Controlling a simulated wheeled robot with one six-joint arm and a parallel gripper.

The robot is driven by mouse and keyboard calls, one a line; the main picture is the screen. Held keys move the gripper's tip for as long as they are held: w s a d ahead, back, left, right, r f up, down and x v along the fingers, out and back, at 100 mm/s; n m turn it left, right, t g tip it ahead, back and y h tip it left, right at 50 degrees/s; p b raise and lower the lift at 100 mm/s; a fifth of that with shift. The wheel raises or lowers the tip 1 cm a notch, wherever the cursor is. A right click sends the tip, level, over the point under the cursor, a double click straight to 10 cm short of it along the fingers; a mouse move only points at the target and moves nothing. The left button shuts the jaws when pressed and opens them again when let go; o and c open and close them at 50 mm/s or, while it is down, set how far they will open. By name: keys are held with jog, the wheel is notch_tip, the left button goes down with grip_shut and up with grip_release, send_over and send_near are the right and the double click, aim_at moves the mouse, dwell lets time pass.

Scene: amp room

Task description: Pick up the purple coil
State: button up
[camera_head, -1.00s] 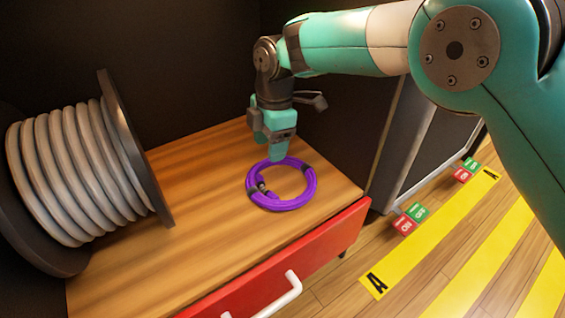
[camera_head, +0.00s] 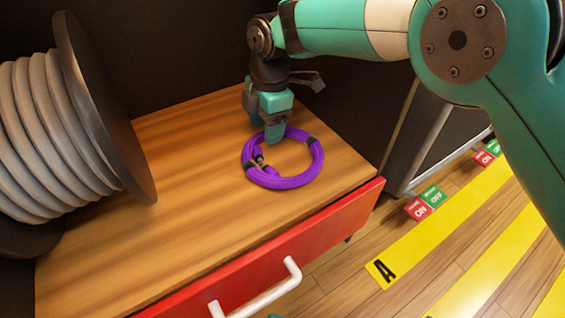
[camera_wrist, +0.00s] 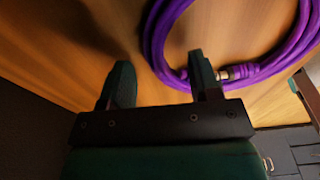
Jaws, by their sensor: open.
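The purple coil (camera_head: 312,160) lies flat on the wooden top of a cabinet with a red drawer. It is a ring of cable with dark ties and a metal plug at its left inner side. My gripper (camera_head: 272,135) points down at the far left part of the ring. In the wrist view the purple coil (camera_wrist: 155,45) fills the upper right. The right finger overlaps the coil's near edge by the plug; the left finger is outside the ring. I cannot tell whether either finger touches the cable.
A large spool of grey cable (camera_head: 40,140) stands on the left of the wooden top (camera_head: 190,190). The red drawer front (camera_head: 320,240) has a white handle (camera_head: 265,295). A dark wall is close behind my gripper. The floor at right has yellow stripes (camera_head: 440,240).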

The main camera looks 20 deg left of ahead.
jog(key=shift+f, duration=0.75)
jog(key=shift+r, duration=0.1)
jog(key=shift+c, duration=0.5)
grip_shut()
jog(key=shift+r, duration=0.15)
